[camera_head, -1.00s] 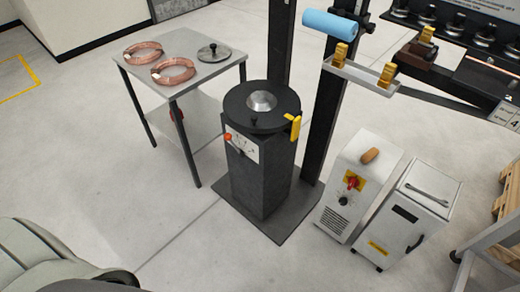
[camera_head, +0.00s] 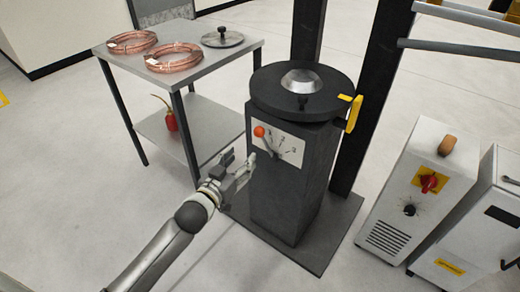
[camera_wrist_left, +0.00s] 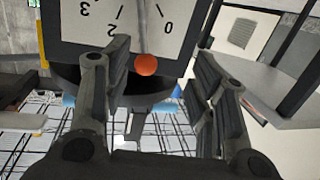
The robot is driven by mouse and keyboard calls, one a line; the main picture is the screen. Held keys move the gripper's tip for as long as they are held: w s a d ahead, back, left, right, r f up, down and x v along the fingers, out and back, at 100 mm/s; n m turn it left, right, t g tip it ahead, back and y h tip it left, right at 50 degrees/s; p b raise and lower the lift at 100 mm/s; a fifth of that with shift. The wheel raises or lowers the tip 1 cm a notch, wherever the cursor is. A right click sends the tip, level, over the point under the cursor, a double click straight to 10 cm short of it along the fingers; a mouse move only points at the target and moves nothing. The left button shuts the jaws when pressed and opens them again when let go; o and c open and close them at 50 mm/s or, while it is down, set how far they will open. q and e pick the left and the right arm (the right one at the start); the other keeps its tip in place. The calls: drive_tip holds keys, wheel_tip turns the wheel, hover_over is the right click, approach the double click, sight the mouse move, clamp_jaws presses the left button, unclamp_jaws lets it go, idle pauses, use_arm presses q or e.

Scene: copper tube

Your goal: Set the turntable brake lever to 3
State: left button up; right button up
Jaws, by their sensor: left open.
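The brake lever has an orange ball knob (camera_head: 259,131) and a thin rod. It sits on a white scale plate (camera_head: 289,151) on the front of the dark turntable pedestal (camera_head: 283,205). The lever leans up and left in the head view. In the left wrist view the plate (camera_wrist_left: 85,22) appears upside down with 3, 2 and 0 readable, and the rod lies between 2 and 0. My left gripper (camera_head: 240,167) is open, just left of and below the knob. In the wrist view the knob (camera_wrist_left: 146,64) appears between its open fingers, with no contact visible.
A yellow handle (camera_head: 354,113) sticks out right of the black turntable (camera_head: 286,101). A grey table (camera_head: 197,66) with copper coils stands behind left, a small red extinguisher (camera_head: 170,121) on its lower shelf. A white machine (camera_head: 417,190) stands at the right.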

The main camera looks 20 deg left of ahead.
sight(256, 136)
use_arm(q)
drive_tip(key=shift+t+h, duration=0.4)
drive_tip(key=shift+t, duration=0.1)
drive_tip(key=w+d+r+b, duration=0.1)
drive_tip(key=w, duration=0.2)
drive_tip(key=w+r+b, duration=0.1)
drive_tip(key=w, duration=0.2)
drive_tip(key=w+d+r, duration=0.1)
drive_tip(key=w, duration=0.2)
drive_tip(key=shift+d+b, duration=0.3)
drive_tip(key=shift+b, duration=0.1)
drive_tip(key=shift+w+d, duration=0.15)
drive_tip(key=shift+w, duration=0.65)
use_arm(e)
drive_tip(key=shift+a+t, duration=0.1)
drive_tip(key=shift+t, duration=0.2)
use_arm(q)
clamp_jaws()
use_arm(e)
drive_tip(key=shift+w, duration=0.1)
